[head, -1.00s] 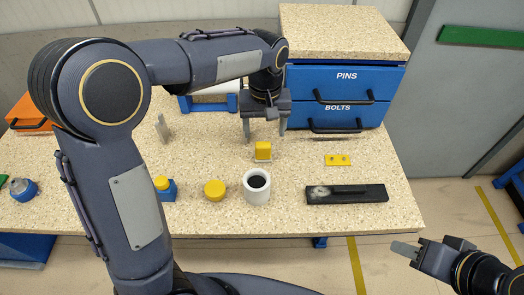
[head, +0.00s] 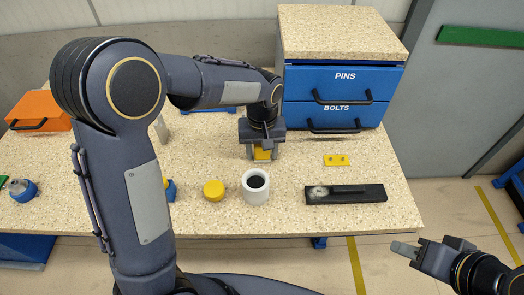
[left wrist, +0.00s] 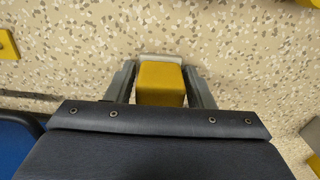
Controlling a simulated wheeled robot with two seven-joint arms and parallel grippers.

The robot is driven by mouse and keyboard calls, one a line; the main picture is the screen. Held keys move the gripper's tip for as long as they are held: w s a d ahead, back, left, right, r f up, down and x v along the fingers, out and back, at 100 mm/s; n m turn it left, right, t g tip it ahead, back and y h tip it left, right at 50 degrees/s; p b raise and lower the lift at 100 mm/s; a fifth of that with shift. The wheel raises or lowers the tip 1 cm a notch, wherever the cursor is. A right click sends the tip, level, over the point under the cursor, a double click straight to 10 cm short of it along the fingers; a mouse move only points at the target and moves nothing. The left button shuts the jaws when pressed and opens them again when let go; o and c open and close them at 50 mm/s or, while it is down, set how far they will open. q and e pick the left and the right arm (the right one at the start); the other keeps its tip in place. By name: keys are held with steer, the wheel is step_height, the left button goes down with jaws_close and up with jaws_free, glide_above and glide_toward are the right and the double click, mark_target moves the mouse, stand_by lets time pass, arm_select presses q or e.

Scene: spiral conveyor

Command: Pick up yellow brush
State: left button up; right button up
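The yellow brush (head: 262,154), a yellow block with a pale strip at its base, stands on the speckled table. My left gripper (head: 262,150) points down over it, with one finger on each side. In the left wrist view the yellow brush (left wrist: 161,82) sits between the fingers of my left gripper (left wrist: 160,75), with narrow gaps beside it, so the gripper looks open. My right gripper (head: 404,250) is off the table at the lower right, away from the brush; its finger spacing is unclear.
A white cup (head: 256,188) and a round yellow piece (head: 214,191) stand nearer than the brush. A black tray (head: 345,194) and a yellow plate (head: 336,160) lie to the right. Blue drawers (head: 335,99) stand behind right.

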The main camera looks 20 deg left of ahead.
arm_select(q)
steer(key=c, duration=0.6)
steer(key=shift+r, duration=0.15)
steer(key=shift+r, duration=0.6)
steer(key=s+d+r, duration=0.2)
steer(key=d+r, duration=0.2)
steer(key=s+d+r, duration=0.2)
steer(key=d+r, duration=0.1)
steer(key=d, duration=0.1)
steer(key=s+d+r, duration=0.2)
steer(key=d+r, duration=0.2)
steer(key=shift+s+d+r, duration=0.15)
steer(key=shift+s+r, duration=0.15)
steer(key=shift+s, duration=0.1)
